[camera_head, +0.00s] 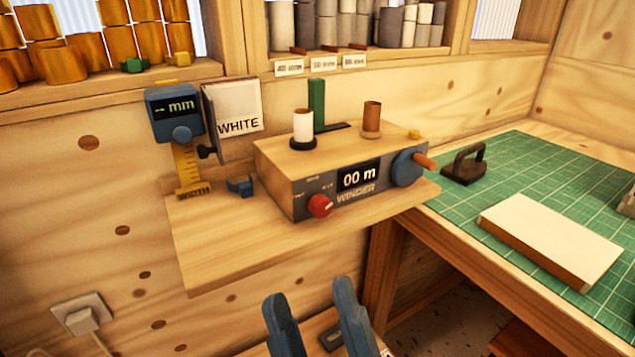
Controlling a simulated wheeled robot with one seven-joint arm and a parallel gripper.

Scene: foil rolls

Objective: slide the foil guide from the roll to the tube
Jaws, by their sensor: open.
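The winder (345,180) is a wooden box with a grey front panel on a wall shelf. A white roll (303,126) stands upright on a dark spindle at its left. A brown tube (372,117) stands upright at its right. A green upright piece (317,100), which looks like the foil guide, stands behind and just right of the white roll, at the left of a short dark slot (334,127). Its foot is partly hidden. My gripper (307,293) shows two blue fingers, apart and empty, at the bottom, below the shelf in the picture and away from the guide.
The winder has a red knob (320,205) and a blue crank (408,167) with an orange handle. A measuring gauge (175,115) and a WHITE card (237,108) are left of it. The shelf front (240,250) is clear. A green mat (520,160) with a board lies right.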

